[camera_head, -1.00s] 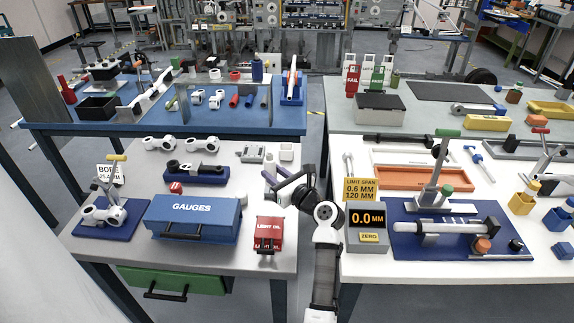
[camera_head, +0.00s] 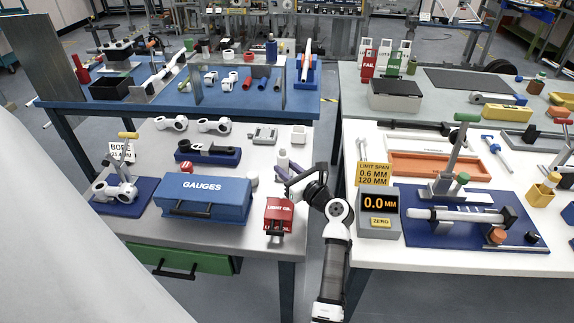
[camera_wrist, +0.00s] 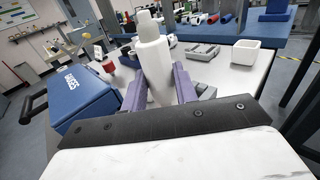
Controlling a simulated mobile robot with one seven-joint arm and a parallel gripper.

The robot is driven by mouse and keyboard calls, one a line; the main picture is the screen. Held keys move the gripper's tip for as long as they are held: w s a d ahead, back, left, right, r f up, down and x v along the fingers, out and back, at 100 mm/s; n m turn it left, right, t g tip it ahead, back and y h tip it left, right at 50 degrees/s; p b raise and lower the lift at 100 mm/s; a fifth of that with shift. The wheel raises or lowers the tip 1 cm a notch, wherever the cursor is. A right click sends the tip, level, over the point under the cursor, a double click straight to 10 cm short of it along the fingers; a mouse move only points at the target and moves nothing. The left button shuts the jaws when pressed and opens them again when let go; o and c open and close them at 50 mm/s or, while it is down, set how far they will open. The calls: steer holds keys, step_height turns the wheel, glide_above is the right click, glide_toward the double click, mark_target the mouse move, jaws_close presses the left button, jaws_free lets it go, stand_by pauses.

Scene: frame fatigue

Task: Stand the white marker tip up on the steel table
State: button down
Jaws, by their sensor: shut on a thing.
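The white marker (camera_wrist: 153,62) is between the purple fingers of my gripper (camera_wrist: 160,88) in the wrist view. It is close to upright, with its narrower end up. My gripper is shut on its lower part. In the head view the marker (camera_head: 283,160) shows just above my gripper (camera_head: 284,174), over the right side of the grey steel table (camera_head: 215,157). The marker's bottom end is hidden in both views, so I cannot tell whether it touches the table.
A white workbench (camera_head: 400,255) is to the right, across a gap.

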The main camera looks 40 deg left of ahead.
steer(key=shift+f+b, duration=1.15)
steer(key=shift+f, duration=1.5)
steer(key=shift+f, duration=0.3)
steer(key=c, duration=1)
jaws_free()
steer(key=b+v, duration=0.3)
steer(key=v, duration=0.9)
steer(key=shift+s, duration=0.1)
steer(key=shift+r, duration=0.1)
